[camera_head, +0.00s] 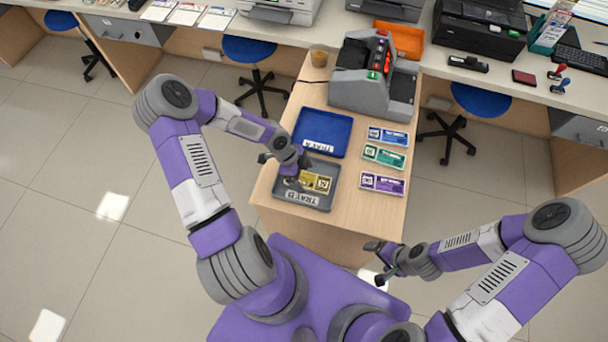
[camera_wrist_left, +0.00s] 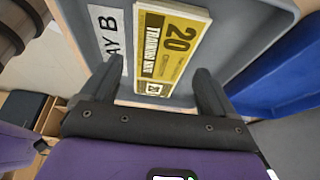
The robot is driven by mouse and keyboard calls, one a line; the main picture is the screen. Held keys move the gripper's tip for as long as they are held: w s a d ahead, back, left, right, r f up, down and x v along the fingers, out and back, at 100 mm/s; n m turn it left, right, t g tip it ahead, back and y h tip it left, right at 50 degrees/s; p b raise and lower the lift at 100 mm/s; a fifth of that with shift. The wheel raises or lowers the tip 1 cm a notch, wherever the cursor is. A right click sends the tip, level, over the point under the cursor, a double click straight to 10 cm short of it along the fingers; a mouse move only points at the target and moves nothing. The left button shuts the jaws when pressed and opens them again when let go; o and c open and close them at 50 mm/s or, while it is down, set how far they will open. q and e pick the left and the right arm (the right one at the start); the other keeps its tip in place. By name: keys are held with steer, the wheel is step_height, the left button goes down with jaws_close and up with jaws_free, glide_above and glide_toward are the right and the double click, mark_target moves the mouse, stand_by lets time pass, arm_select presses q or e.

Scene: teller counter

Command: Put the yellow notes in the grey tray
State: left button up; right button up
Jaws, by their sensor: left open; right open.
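The yellow notes (camera_head: 318,182) lie in the grey tray (camera_head: 325,205), whose label reads as tray B. In the left wrist view the bundle of yellow notes (camera_wrist_left: 165,45) shows a 20 and rests on the floor of the grey tray (camera_wrist_left: 245,25), beside the label. My left gripper (camera_head: 288,182) is over the left part of the grey tray. In the left wrist view its two fingers (camera_wrist_left: 160,90) are apart, with the near end of the notes between or just beyond them. My right gripper (camera_head: 377,262) is open and empty, off the counter's front right corner.
A blue tray (camera_head: 322,132) lies just behind the grey tray. Blue notes (camera_head: 388,136), green notes (camera_head: 384,155) and purple notes (camera_head: 382,183) lie in a column to the right. A grey counting machine (camera_head: 372,90) and a cup (camera_head: 319,57) stand further back.

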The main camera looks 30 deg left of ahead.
arm_select(q)
steer(key=p+v, duration=0.3)
steer(key=v, duration=0.8)
steer(key=shift+s, duration=0.1)
